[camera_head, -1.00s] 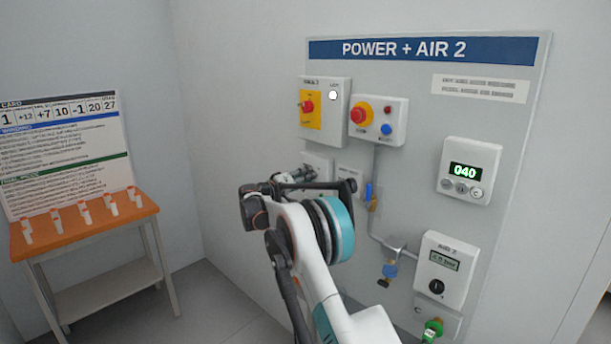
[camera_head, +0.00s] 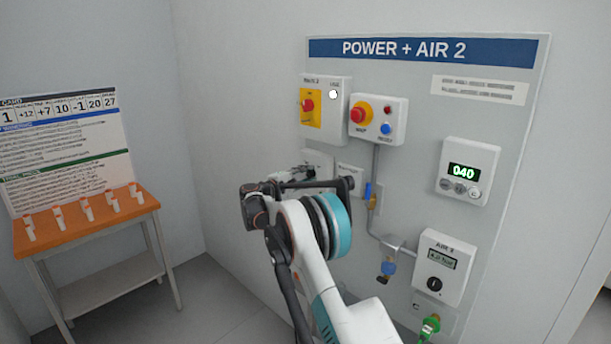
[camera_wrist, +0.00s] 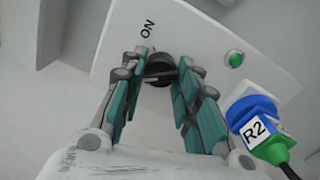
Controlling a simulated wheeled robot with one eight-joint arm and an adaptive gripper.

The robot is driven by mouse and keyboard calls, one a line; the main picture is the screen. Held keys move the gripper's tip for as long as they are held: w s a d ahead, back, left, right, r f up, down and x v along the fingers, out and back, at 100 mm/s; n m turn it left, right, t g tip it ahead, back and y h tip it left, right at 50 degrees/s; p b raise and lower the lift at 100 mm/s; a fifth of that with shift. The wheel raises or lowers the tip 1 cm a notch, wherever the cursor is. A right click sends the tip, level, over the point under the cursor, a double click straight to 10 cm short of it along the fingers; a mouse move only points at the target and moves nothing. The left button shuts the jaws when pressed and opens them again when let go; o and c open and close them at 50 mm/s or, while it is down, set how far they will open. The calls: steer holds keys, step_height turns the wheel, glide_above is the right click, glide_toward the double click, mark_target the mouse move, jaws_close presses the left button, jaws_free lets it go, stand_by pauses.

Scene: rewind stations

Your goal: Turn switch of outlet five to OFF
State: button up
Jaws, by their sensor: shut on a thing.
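The outlet's switch is a black rotary knob (camera_wrist: 160,70) on a light box (camera_wrist: 118,72), seen in the wrist view. The word ON is printed beside the knob. My gripper (camera_wrist: 163,66) is shut on the knob, with one teal-padded finger on each side. The fingertips partly cover the knob, so its exact pointing is hard to tell. No outlet number is readable.
A green lamp (camera_wrist: 234,58) and a blue socket (camera_wrist: 250,110) with a green plug marked R2 (camera_wrist: 262,138) sit close by. Above are an emergency-stop box (camera_head: 378,120) and an isolator box (camera_head: 325,108).

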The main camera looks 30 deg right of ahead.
steer(key=shift+n, duration=1.1)
steer(key=o, duration=1.1)
steer(key=shift+w, duration=0.1)
steer(key=shift+c, duration=0.2)
steer(key=shift+a, duration=0.1)
steer(key=v, duration=1.2)
